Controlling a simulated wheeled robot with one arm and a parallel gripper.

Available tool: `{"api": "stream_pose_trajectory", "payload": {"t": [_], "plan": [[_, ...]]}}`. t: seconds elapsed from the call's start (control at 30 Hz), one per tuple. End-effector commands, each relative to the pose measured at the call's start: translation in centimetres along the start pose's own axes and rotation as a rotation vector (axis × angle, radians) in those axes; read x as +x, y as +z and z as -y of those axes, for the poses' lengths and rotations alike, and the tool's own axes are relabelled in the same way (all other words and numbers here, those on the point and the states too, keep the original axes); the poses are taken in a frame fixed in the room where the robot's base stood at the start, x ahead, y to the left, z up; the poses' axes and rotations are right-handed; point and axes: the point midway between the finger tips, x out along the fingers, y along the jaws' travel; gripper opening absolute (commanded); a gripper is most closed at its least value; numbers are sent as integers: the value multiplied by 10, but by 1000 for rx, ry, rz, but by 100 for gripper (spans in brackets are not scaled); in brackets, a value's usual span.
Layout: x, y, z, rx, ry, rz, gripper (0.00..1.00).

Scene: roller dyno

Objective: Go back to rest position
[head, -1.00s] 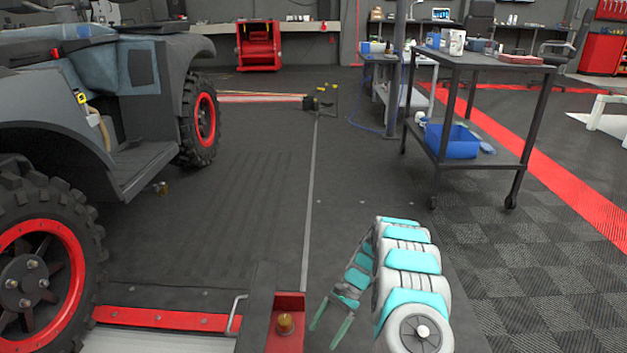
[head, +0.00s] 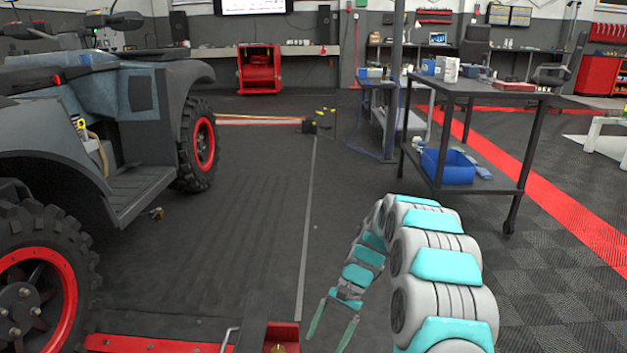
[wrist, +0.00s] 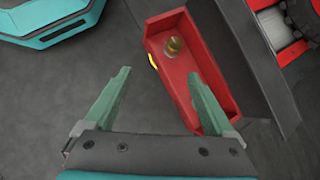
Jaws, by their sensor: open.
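My gripper (head: 333,325) hangs low over the dark floor in the head view, just right of a small red tray (head: 284,336). Its two green fingers are spread apart with nothing between them. In the wrist view my gripper (wrist: 158,92) is open above the floor, and its right finger overlaps the red tray (wrist: 222,105). A brass-coloured round piece (wrist: 173,47) sits inside the tray. My arm, white and teal, arches up at the right of the gripper in the head view.
A quad vehicle (head: 100,120) with red-rimmed wheels stands at left. A black cart (head: 497,92) with a blue bin (head: 448,167) on its lower shelf stands at right. A red machine (head: 259,70) is at the back.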

Motion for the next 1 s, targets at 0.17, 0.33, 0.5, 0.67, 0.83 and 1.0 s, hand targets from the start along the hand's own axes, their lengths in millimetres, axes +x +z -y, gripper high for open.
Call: {"api": "stream_pose_trajectory", "payload": {"t": [0.17,0.33,0.5,0.67,0.83,1.0], "plan": [[-36,56,-14,-92,29,-51,89],[-59,103,-33,-169,64,-102,89],[-78,146,-57,-241,102,-155,89],[-92,183,-84,-302,139,-203,89],[-102,218,-116,-360,183,-251,89],[-108,252,-149,-409,228,-307,89]]}}
